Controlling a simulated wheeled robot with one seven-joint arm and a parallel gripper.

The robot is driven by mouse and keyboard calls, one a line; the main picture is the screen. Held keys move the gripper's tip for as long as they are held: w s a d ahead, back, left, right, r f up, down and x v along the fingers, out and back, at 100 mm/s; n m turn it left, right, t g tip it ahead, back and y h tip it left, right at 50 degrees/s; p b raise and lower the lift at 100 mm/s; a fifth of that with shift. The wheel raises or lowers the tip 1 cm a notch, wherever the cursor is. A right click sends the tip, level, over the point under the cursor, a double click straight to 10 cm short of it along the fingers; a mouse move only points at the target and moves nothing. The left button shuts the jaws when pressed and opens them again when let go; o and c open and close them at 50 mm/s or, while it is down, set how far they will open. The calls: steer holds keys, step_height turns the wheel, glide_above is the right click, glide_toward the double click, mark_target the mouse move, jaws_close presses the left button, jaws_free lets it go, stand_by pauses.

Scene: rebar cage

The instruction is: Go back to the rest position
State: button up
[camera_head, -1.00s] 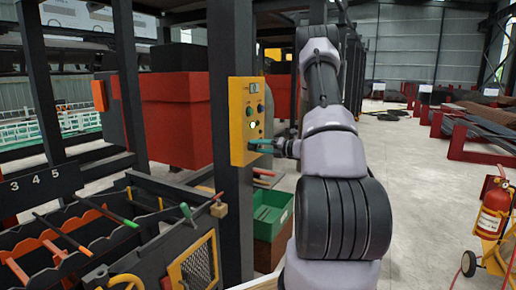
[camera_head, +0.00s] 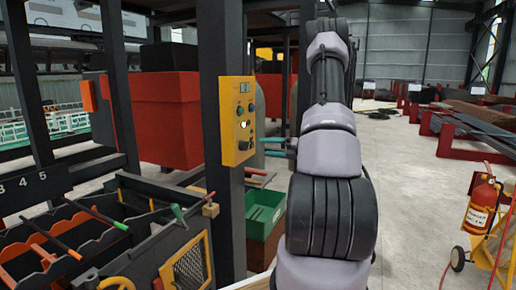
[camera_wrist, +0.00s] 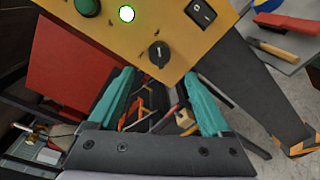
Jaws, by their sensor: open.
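My gripper (camera_head: 265,147) is to the right of the yellow control panel (camera_head: 232,90), with its teal fingers pointing left toward the panel's lower part. In the wrist view the two fingers of my gripper (camera_wrist: 159,75) are spread apart with nothing between them. The panel (camera_wrist: 185,40) fills the top of that view. It shows a lit white button with a green rim (camera_wrist: 127,13), a green button (camera_wrist: 88,7), a black rocker switch (camera_wrist: 201,12) and a black rotary knob (camera_wrist: 159,54). The fingertips appear apart from the panel, though the exact gap is hard to tell.
The panel is mounted on a dark post (camera_head: 223,200). A bin rack with rods (camera_head: 75,235) stands at the lower left, and a green crate (camera_head: 265,208) is behind the post. A fire extinguisher (camera_head: 480,207) on a cart is at right. The floor (camera_head: 415,190) between is clear.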

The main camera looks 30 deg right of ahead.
steer(key=shift+v, duration=0.95)
steer(key=s+a+r+n+g, duration=0.55)
steer(key=a+n, duration=0.25)
steer(key=a, duration=0.2)
steer(key=s+a+r+n+g, duration=0.45)
steer(key=a+r+n, duration=0.25)
steer(key=a+n, duration=0.3)
steer(key=s+a+r+n+t+h, duration=0.1)
steer(key=s+a+r+n+h, duration=0.1)
steer(key=s+n, duration=0.7)
steer(key=s+a+r+n+t+h, duration=0.2)
steer(key=s+r+n+h, duration=0.3)
steer(key=s+n, duration=0.3)
steer(key=shift+s+a+n+t+h, duration=0.3)
steer(key=shift+s+a+n+h, duration=0.1)
steer(key=shift+a+h, duration=0.35)
steer(key=shift+d+r, duration=0.1)
steer(key=shift+r, duration=0.05)
steer(key=shift+o, duration=1.4)
